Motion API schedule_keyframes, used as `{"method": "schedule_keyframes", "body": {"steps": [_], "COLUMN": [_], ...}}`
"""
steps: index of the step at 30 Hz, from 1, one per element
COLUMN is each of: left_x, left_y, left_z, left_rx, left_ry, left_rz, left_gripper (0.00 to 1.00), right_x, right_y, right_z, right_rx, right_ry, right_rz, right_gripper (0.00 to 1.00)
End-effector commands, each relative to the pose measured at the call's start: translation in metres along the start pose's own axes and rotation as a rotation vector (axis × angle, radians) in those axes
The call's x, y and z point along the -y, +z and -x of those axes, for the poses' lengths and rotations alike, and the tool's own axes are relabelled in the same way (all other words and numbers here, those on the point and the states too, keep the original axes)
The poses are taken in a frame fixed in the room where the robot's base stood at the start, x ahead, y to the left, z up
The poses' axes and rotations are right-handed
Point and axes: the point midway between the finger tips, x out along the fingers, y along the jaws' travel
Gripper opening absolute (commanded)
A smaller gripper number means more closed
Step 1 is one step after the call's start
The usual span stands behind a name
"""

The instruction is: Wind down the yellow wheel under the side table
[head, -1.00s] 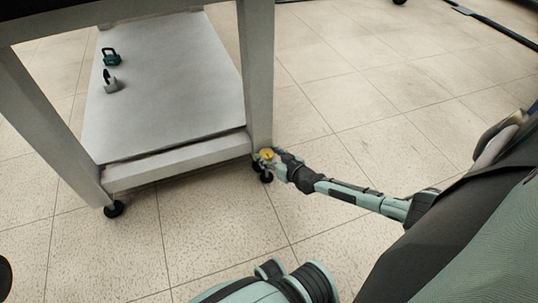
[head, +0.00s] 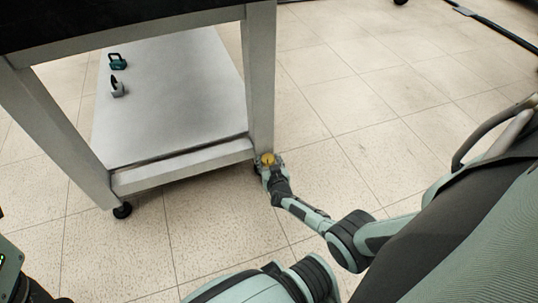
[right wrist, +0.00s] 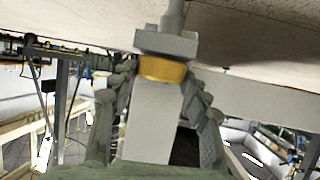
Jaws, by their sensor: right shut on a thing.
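The side table (head: 262,80) has light grey legs. The yellow wheel (head: 268,159) sits at the foot of its near right leg, just above the caster. In the right wrist view, which looks turned over, the yellow wheel (right wrist: 163,68) is a ring between a grey block with a stem and the pale leg. My right gripper (head: 270,166) is at the wheel and is shut on it. In the right wrist view my right gripper (right wrist: 160,76) has one finger on each side of the ring. My left gripper is out of view.
A lower shelf (head: 175,120) carries a teal object (head: 117,61) and a grey object (head: 117,88). A black caster (head: 122,210) is under the near left leg. The tiled floor (head: 370,130) right of the table is clear.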

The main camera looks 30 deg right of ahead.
Motion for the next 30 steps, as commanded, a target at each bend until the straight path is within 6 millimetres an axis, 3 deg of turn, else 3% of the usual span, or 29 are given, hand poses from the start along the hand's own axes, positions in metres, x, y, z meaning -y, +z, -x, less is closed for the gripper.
{"method": "schedule_keyframes", "body": {"steps": [7, 8, 12, 23, 30], "left_x": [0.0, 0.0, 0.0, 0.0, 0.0], "left_y": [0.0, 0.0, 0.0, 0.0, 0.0], "left_z": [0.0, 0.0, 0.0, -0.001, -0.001], "left_rx": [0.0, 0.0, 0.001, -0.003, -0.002], "left_ry": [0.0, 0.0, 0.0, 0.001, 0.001], "left_rz": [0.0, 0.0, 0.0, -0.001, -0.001], "left_gripper": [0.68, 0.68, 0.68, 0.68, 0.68], "right_x": [-0.001, -0.001, 0.0, 0.001, 0.003], "right_y": [-0.002, -0.002, -0.002, 0.0, 0.002], "right_z": [-0.001, 0.0, 0.0, 0.002, 0.019], "right_rx": [-0.006, -0.006, -0.004, -0.001, 0.0], "right_ry": [0.001, 0.001, 0.0, -0.002, -0.004], "right_rz": [0.001, 0.001, 0.001, 0.0, -0.004], "right_gripper": [0.18, 0.5, 0.68, 0.68, 0.68]}}
